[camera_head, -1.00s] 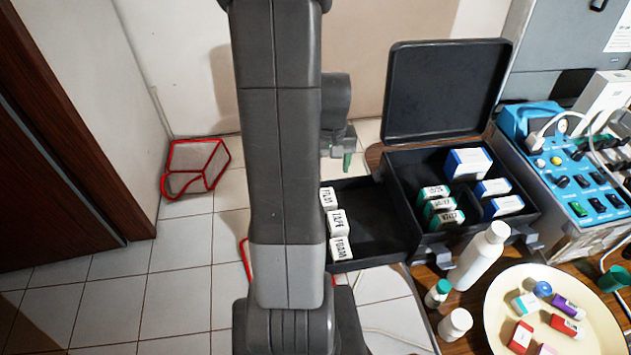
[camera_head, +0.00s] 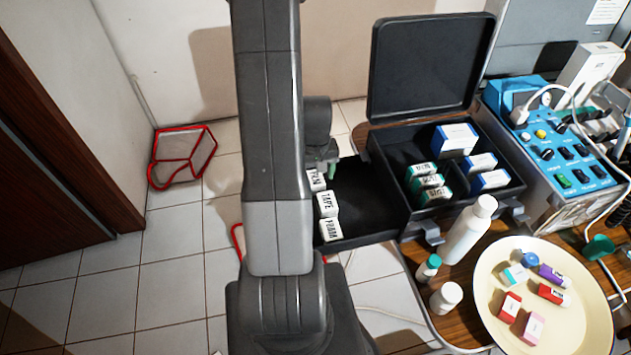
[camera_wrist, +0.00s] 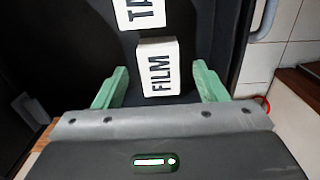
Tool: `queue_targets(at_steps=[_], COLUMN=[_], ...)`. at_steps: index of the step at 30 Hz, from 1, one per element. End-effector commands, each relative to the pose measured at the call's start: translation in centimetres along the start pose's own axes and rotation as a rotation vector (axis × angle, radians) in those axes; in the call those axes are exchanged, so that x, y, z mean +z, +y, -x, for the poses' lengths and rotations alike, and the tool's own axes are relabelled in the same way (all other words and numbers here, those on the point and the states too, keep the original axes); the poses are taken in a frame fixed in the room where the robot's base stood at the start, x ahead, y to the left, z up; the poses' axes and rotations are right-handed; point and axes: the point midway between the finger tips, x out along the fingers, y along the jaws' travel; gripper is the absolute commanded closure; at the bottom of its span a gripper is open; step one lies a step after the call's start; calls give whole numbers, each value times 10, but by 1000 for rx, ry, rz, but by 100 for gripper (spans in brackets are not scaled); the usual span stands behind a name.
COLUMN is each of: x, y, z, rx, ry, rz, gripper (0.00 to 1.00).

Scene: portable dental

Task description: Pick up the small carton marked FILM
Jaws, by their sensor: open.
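The small white carton marked FILM (camera_wrist: 158,68) lies in the black drawer, centred between my gripper's fingertips in the wrist view. In the head view the FILM carton (camera_head: 316,180) is partly hidden by my arm at the back of a row. My gripper (camera_wrist: 160,85) is open, with one green finger on each side of the carton and a gap on both sides. In the head view my gripper (camera_head: 325,165) is close above the carton. The TAPE carton (camera_head: 328,204) stands just beside it, and its edge shows in the wrist view (camera_wrist: 140,12).
The FOAM carton (camera_head: 331,230) ends the row in the drawer (camera_head: 370,205). The open black case (camera_head: 405,150) to the right holds several boxes. Bottles and a cream tray (camera_head: 484,300) sit on the wooden table. The drawer's right part is empty.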

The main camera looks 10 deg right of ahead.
Motion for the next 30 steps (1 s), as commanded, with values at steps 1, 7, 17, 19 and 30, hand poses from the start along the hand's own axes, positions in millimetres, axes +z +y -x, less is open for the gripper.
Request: queue_targets(at_steps=[1,7,17,19,30], x=[1,1,0,0,0], y=[0,0,0,0,0], z=[-6,-27,-32,-32,-32], rx=[-1,0,0,0,0], ry=[-5,-2,1,1,1], rz=[0,0,0,0,0], gripper=[35,35,35,44,82])
